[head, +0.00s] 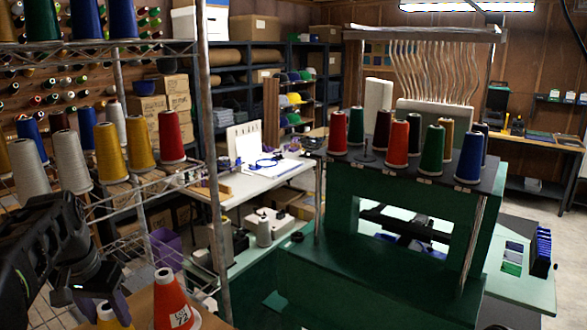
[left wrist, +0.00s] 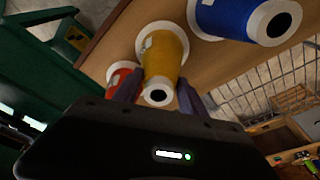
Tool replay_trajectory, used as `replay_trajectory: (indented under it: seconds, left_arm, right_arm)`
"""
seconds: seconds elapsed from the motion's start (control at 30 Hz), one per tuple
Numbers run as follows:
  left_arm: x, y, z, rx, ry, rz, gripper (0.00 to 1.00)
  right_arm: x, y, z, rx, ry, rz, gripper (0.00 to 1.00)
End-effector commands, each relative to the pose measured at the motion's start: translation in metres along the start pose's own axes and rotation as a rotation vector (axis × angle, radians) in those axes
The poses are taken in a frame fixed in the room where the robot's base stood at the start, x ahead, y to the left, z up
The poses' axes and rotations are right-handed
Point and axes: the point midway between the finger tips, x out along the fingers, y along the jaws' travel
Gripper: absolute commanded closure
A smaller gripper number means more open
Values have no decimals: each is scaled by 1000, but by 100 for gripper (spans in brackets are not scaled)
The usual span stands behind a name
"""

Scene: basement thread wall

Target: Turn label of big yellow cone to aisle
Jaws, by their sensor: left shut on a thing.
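The big yellow cone (left wrist: 167,55) stands on a brown wooden surface, with its narrow top toward the left wrist camera. A small pale label (left wrist: 147,43) shows on its upper left side in that view. My left gripper (left wrist: 160,80) is shut on the yellow cone, one finger on each side near its narrow end. In the head view my left gripper (head: 104,303) is at the bottom left, and only the top of the yellow cone (head: 107,318) shows; its label is not visible there. My right gripper is not in view.
An orange-red cone (head: 172,303) with a white "72" label stands close beside the yellow one. A blue cone (left wrist: 238,16) stands on its other side in the left wrist view. A wire rack (head: 150,185) with several cones and a green machine (head: 400,205) are nearby.

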Motion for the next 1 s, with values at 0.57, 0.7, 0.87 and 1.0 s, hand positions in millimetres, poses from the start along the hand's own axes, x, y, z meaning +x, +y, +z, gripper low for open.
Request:
replay_trajectory:
  seconds: [0.57, 0.7, 0.87, 1.0]
  left_arm:
    - [-1, 0, 0, 372, 2, 75, 93]
    - [0, 0, 0, 370, 2, 75, 93]
    - [2, 0, 0, 369, 2, 76, 93]
    - [3, 0, 0, 369, 2, 75, 93]
  right_arm:
    - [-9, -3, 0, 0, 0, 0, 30]
    - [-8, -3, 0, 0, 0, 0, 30]
    - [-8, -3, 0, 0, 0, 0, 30]
    - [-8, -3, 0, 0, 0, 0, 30]
